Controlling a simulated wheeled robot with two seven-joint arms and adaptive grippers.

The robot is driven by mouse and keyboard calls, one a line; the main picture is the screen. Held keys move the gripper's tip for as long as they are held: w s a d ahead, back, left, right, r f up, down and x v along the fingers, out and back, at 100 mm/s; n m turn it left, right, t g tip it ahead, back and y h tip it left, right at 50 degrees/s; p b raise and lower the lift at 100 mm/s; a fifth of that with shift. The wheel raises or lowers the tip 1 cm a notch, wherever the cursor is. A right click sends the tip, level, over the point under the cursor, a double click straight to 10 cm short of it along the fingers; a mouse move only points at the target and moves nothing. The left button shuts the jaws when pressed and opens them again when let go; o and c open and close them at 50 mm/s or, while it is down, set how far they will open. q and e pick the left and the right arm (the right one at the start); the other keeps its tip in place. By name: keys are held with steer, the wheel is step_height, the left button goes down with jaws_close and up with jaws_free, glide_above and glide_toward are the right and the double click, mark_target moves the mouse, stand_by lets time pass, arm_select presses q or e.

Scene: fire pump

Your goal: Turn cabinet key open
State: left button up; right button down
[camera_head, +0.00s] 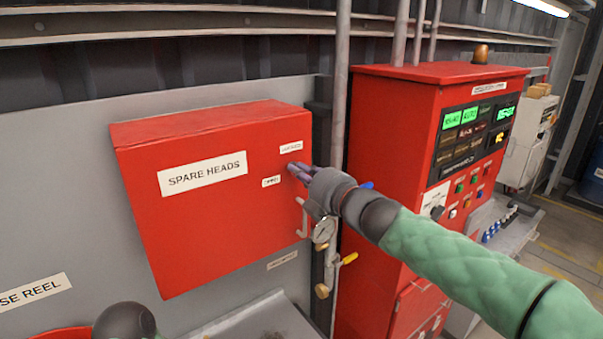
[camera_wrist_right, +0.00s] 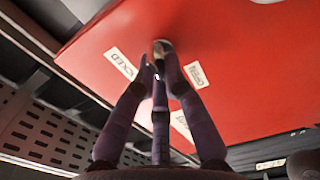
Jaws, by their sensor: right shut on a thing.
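The red cabinet (camera_head: 190,235) labelled "SPARE HEADS" is on the grey wall panel, its door closed. My right gripper (camera_head: 298,171) is at the right part of the cabinet's front. In the wrist view the right gripper's purple fingers (camera_wrist_right: 160,72) are shut on the small key (camera_wrist_right: 162,47) at the lock. The fingers hide most of the key, so its exact angle is unclear. A "LOCKED" label (camera_wrist_right: 120,63) and an "OPEN" label (camera_wrist_right: 197,74) sit on either side of it. No left gripper fingers show.
A red control panel (camera_head: 395,125) with lit displays is further right. A cabinet handle (camera_head: 304,218) is below my right gripper.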

steer(key=c, duration=1.3)
jaws_free()
steer(key=v, duration=1.2)
steer(key=w+f+m+g+h+b, duration=0.1)
steer(key=w+f+m+g+b, duration=0.2)
steer(key=f, duration=1.1)
steer(key=w+f+m+h+b, duration=0.1)
steer(key=w+f+m+h, duration=0.3)
steer(key=f, duration=0.9)
steer(key=s+f+m+g+b, duration=0.3)
steer(key=f+m, duration=0.5)
steer(key=f, duration=1.4)
steer(key=s+d+f+m+g+b, duration=0.1)
steer(key=s+f+m+g, duration=0.15)
steer(key=s+f, duration=0.45)
steer(key=s+d+f+m+g+b, duration=0.1)
steer(key=s+f+m, duration=0.3)
steer(key=f, duration=0.8)
steer(key=s+f+m+g+h+b, duration=0.1)
steer(key=s+f+m+g+b, duration=0.2)
steer(key=s+f, duration=1.1)
steer(key=s+d+m+g, duration=0.1)
steer(key=s+m, duration=0.1)
steer(key=m, duration=0.1)
steer(key=shift+s+f+g+h, duration=0.2)
steer(key=shift+s+g+h, duration=0.1)
steer(key=shift+s+g, duration=0.1)
